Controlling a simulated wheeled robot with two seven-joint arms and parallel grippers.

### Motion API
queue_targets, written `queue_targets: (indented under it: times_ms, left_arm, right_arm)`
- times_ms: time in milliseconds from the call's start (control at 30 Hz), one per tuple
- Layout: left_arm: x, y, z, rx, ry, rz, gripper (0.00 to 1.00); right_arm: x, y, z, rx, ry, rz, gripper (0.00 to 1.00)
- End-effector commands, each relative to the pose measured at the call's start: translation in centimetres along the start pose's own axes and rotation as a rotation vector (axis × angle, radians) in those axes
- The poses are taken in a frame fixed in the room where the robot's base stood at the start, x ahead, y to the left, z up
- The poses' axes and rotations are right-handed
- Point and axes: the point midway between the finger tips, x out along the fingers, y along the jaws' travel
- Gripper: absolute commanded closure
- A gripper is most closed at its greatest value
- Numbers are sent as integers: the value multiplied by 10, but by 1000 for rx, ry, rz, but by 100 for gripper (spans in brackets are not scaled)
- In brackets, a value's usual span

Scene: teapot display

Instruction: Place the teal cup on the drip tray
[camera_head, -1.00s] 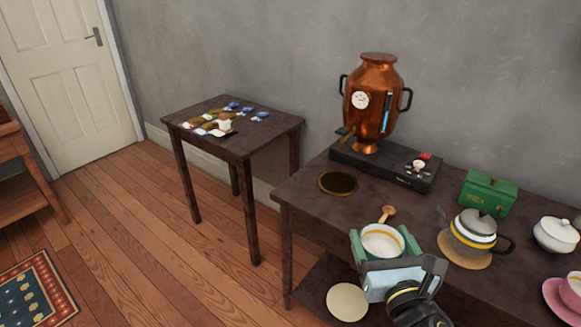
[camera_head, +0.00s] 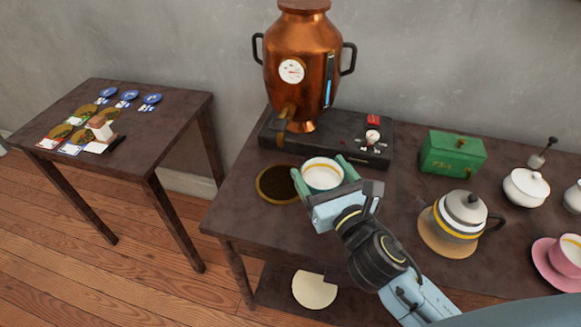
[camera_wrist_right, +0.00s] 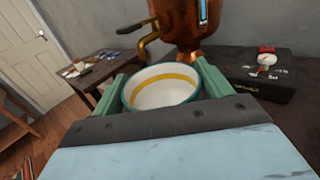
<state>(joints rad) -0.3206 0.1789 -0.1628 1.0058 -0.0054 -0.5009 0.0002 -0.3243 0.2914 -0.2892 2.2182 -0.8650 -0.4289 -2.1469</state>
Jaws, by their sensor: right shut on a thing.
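The teal cup (camera_head: 322,175) has a white inside with a yellow band. My right gripper (camera_head: 320,180) is shut on the cup, with one green finger on each side; the cup also shows upright between the fingers in the right wrist view (camera_wrist_right: 162,86). The drip tray (camera_head: 276,184) is a dark round disc with a brass rim, set on the table below the samovar's spout. The cup is just to the right of the tray; its height above the table is hard to tell. My left gripper is not in view.
The copper samovar (camera_head: 302,60) stands on a black base (camera_head: 360,146) behind the cup. A green box (camera_head: 452,153), a teapot (camera_head: 459,214), a white sugar bowl (camera_head: 525,187) and a pink cup (camera_head: 566,254) are to the right. A side table (camera_head: 150,155) stands left.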

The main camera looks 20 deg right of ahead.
Motion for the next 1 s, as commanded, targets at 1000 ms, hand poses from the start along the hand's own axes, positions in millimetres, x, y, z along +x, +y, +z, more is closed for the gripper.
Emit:
queue_targets:
  times_ms: [1000]
  left_arm:
    - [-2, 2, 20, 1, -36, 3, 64]
  right_arm:
    - [103, 36, -50, 0, 12, 144, 48]
